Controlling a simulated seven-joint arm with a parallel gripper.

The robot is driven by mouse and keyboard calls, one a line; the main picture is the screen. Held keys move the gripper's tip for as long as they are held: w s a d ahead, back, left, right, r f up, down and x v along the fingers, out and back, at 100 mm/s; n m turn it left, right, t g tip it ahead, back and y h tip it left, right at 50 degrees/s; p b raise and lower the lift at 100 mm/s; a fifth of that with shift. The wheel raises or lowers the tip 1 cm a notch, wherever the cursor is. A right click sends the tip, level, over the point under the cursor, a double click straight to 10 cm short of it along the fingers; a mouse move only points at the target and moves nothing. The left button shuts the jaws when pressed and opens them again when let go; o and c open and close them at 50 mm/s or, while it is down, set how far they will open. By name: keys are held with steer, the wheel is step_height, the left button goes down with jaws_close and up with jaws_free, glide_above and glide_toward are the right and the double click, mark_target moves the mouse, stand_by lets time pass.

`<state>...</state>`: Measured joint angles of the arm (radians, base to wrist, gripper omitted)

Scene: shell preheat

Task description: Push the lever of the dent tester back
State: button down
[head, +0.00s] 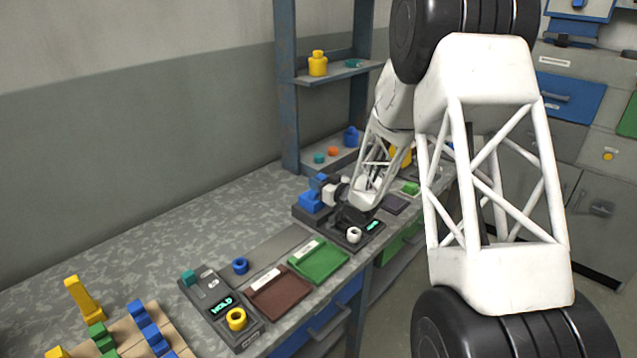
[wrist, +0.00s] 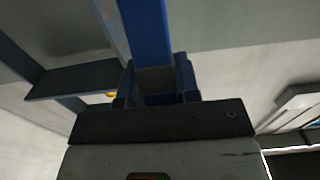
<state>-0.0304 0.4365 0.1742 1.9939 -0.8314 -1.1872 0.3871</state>
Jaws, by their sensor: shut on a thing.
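The dent tester (head: 352,238) is a dark unit on the bench, partly hidden behind my arm. My gripper (head: 322,189) is low at the tester's left part, beside the blue parts. In the wrist view my gripper (wrist: 158,88) is shut around a blue bar (wrist: 145,30), which looks like the lever and runs up out of the picture. The grip and the lever's lower end are mostly hidden in the head view.
A second dark unit (head: 215,292) with a lit display holds a yellow ring at the front. Brown (head: 279,293) and green (head: 319,262) trays lie between the units. A blue-grey shelf (head: 330,75) stands behind. The bench near the wall is clear.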

steer(key=shift+w+a+r, duration=0.1)
stand_by(0.3)
steer(key=shift+w+a+r+g+h, duration=0.25)
steer(key=shift+w+a+g+h, duration=0.25)
steer(key=shift+g+h, duration=0.2)
steer(key=shift+w+a+g+h, duration=0.7)
steer(key=shift+g+h, duration=0.3)
steer(key=shift+w+a+f+g+h, duration=0.25)
steer(key=shift+w+a+g+h, duration=0.3)
steer(key=shift+g+h, duration=0.15)
steer(key=shift+w+a+f+g+h, duration=0.2)
steer(key=shift+w+a+g+h, duration=0.3)
steer(key=shift+g+h, duration=0.2)
steer(key=shift+w+a+f, duration=0.1)
steer(key=shift+w, duration=0.05)
steer(key=c, duration=0.8)
jaws_free()
steer(key=shift+c, duration=0.2)
steer(key=shift+v, duration=3.95)
